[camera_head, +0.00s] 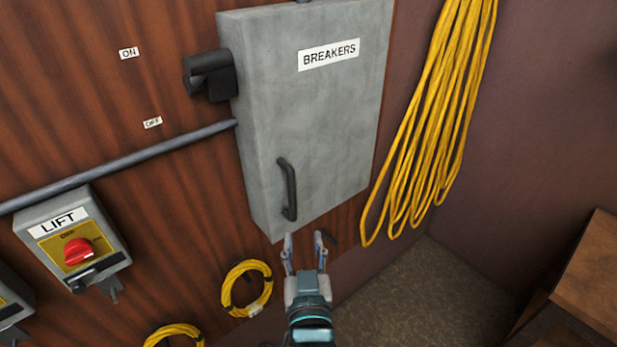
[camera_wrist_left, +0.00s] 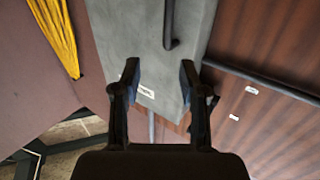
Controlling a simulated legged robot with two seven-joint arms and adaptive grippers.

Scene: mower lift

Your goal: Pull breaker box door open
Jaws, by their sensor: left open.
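The grey breaker box (camera_head: 305,130) hangs on the wood-panelled wall with its door shut. A white BREAKERS label (camera_head: 328,54) is on the upper door. A black bar handle (camera_head: 288,189) stands upright low on the door's left side. My left gripper (camera_head: 304,238) is open and empty, just below the box's lower edge and below the handle. In the left wrist view the open fingers (camera_wrist_left: 158,80) show in front of the box (camera_wrist_left: 190,60), with the handle (camera_wrist_left: 169,25) beyond them, apart from the fingers. My right gripper is not in view.
A black lever switch (camera_head: 209,75) sits at the box's left side, and a grey conduit (camera_head: 120,165) runs left from it. A LIFT switch box (camera_head: 73,240) is at lower left. Yellow cable (camera_head: 436,120) hangs at right. A wooden box (camera_head: 580,275) stands at lower right.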

